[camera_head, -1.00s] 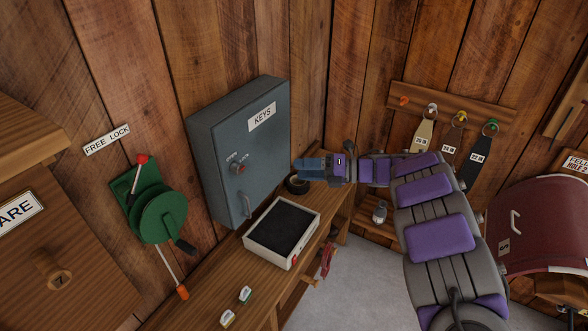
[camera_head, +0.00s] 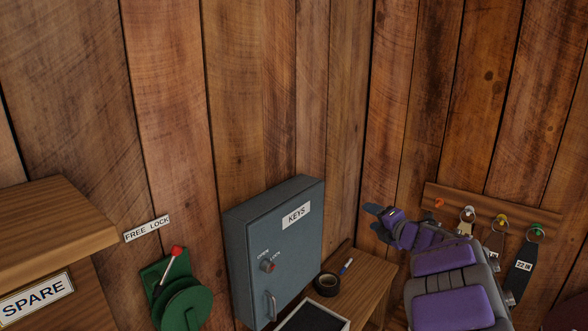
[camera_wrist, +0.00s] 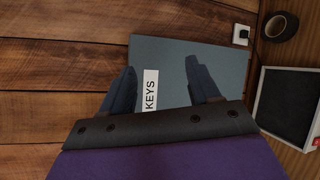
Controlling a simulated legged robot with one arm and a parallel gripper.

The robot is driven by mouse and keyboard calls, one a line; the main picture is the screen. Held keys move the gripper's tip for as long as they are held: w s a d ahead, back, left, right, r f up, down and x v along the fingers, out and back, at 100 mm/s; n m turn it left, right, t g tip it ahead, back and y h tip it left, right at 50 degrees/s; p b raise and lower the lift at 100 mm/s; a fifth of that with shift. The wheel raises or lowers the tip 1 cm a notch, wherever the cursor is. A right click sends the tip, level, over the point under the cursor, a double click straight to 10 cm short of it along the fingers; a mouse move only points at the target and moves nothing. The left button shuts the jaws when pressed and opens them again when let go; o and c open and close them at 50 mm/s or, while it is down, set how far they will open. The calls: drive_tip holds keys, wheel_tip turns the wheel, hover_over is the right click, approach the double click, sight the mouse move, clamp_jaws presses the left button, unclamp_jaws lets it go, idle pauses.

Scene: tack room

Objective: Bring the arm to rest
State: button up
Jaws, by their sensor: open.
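My gripper (camera_head: 376,220) is raised at the right of the head view, in front of the plank wall and left of the hook rack. In the wrist view my gripper (camera_wrist: 166,88) has its two dark fingers spread apart with nothing between them. Behind the fingers is the grey-blue KEYS cabinet (camera_wrist: 185,60), which also shows in the head view (camera_head: 245,255) with its door shut. My arm, grey with purple pads, comes up from the lower right of the head view.
A dark-lined tray (camera_head: 340,323) is at the bottom edge. A green reel (camera_head: 186,308) is at left. A hook rack (camera_head: 485,208) with tagged straps is close right of my gripper.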

drive_tip(key=s+d+r+m+h, duration=0.5)
drive_tip(key=d+r+m+h, duration=0.1)
drive_tip(key=d+m+h, duration=0.35)
drive_tip(key=s+d+f+m+g+h, duration=0.2)
drive_tip(key=s+m+g+h, duration=0.1)
drive_tip(key=s+m, duration=0.75)
drive_tip(key=s+a+f+m+g+y, duration=0.2)
drive_tip(key=s+a+f+g, duration=0.2)
drive_tip(key=s, duration=0.9)
drive_tip(key=s+a+f+m+g+y, duration=0.2)
drive_tip(key=s+a+f+g, duration=0.3)
drive_tip(key=s+a, duration=0.4)
drive_tip(key=s+a+f+m+g+y, duration=0.2)
drive_tip(key=s+a+f+g, duration=0.2)
drive_tip(key=s, duration=1.4)
drive_tip(key=a+f, duration=0.3)
drive_tip(key=shift+s+a+m, duration=0.3)
drive_tip(key=shift+s+m, duration=0.1)
